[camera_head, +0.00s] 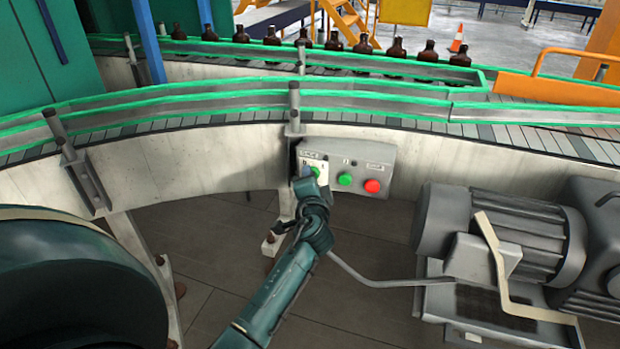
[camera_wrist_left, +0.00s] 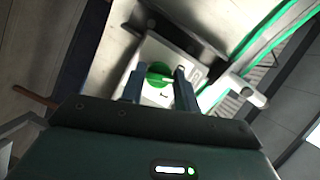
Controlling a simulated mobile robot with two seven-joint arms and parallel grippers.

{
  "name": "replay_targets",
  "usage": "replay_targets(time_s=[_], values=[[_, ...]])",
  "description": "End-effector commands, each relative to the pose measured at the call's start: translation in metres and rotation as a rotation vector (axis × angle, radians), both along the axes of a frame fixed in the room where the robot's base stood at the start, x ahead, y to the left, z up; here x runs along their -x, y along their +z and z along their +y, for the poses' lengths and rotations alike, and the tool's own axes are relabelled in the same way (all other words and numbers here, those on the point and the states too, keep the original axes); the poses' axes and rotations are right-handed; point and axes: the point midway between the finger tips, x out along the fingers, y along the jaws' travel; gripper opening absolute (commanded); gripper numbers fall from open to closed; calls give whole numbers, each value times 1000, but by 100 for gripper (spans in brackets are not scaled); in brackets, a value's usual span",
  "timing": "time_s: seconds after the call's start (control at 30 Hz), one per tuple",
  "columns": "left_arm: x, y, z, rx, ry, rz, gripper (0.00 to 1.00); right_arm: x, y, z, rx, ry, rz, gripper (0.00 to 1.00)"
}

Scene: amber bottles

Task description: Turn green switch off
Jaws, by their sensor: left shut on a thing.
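The green switch (camera_head: 315,171) is a round knob on a white plate at the left end of a grey control box (camera_head: 391,158). It is partly hidden by my left gripper (camera_head: 307,182), which reaches up to it from below. In the left wrist view the green switch (camera_wrist_left: 159,74) sits between the two fingers of my left gripper (camera_wrist_left: 158,84), which is shut on it. Small dark marks show on the plate above the knob, and the switch's exact setting is hard to read. My right gripper is not in view.
A green button (camera_head: 345,179) and a red button (camera_head: 372,186) sit just right of the switch on the same box. A conveyor (camera_head: 220,108) runs above, with several amber bottles (camera_head: 396,48) behind. A grey motor (camera_head: 510,235) stands at lower right.

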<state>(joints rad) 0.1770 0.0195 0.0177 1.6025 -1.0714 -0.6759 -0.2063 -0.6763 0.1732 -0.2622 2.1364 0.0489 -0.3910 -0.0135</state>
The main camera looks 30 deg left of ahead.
Motion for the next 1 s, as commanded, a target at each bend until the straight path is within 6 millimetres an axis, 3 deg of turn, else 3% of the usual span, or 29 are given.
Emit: replay_targets(time_s=[0.2,0.5,1.0], values=[[0,4,0,187,0,-43,8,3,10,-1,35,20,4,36],[0,3,1,370,0,-87,8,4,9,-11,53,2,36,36],[0,1,1,464,0,-111,8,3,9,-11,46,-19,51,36]])
